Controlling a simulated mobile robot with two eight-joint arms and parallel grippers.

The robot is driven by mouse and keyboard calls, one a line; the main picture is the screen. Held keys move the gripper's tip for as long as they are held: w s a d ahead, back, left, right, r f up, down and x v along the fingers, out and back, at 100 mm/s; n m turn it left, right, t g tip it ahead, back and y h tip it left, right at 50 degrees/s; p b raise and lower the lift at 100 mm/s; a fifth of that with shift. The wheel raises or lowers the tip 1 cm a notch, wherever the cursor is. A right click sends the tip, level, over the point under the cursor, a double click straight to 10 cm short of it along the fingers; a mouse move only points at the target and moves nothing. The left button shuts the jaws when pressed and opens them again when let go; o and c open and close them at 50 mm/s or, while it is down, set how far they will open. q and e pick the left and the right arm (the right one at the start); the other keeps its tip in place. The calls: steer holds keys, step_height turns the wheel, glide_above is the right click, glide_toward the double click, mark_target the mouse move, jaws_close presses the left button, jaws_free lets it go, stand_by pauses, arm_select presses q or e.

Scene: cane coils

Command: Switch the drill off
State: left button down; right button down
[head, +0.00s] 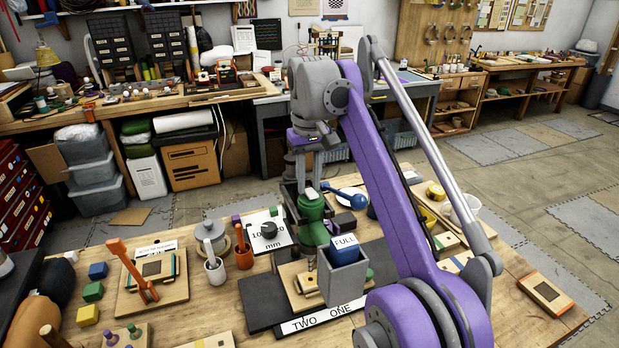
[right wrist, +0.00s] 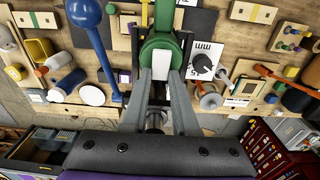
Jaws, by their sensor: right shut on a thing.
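The green drill (head: 313,212) stands upright above a light wooden piece (head: 303,290) on the dark board marked TWO and ONE. My right gripper (head: 306,192) comes down from above and is shut on the drill's upper part. Whether the bit touches the wood I cannot tell. The drill's switch cannot be made out clearly. My left gripper is not in view.
A grey box marked FULL (head: 343,280) with a blue block in it stands close right of the drill. A white card (head: 262,240) with a dark knob lies left of it. An orange clamp (head: 134,265), a grey pot (head: 212,236) and coloured blocks are further left.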

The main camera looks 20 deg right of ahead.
steer(key=shift+s+f, duration=0.1)
steer(key=c, duration=0.7)
jaws_free()
steer(key=shift+s, duration=0.1)
